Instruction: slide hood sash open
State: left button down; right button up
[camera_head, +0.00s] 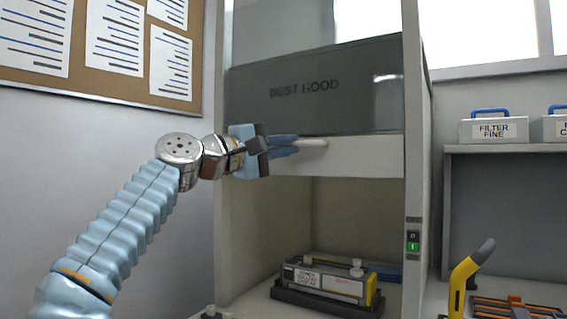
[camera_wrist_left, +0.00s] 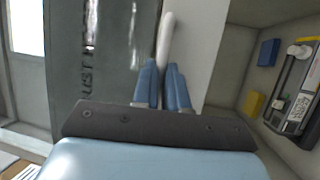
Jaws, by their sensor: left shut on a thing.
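The hood sash is a dark glassy panel (camera_head: 330,105) with "DUST HOOD" lettering above a pale lower rail (camera_head: 365,157). It stands raised, with an open gap below it. A pale bar handle (camera_head: 314,143) sticks out from the rail. My left gripper (camera_head: 284,146) is shut on this handle. In the left wrist view the blue fingers (camera_wrist_left: 163,88) lie on either side of the handle (camera_wrist_left: 166,35), and the sash (camera_wrist_left: 115,55) is to their left. My right gripper is not in view.
Inside the hood, below the sash, a toner cartridge (camera_head: 322,281) sits in a dark cradle. A green switch (camera_head: 413,241) is on the right post. A yellow-handled tool (camera_head: 466,280) and an orange rack (camera_head: 510,308) are at right. Filter cases (camera_head: 493,130) stand on a shelf.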

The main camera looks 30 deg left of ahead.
pick_arm(q)
jog(key=shift+r, duration=0.25)
jog(key=c, duration=1.2)
grip_release()
jog(key=shift+o, duration=0.2)
jog(key=b+v, duration=0.4)
jog(key=v, duration=1)
jog(key=shift+b, duration=0.35)
jog(key=shift+d, duration=0.15)
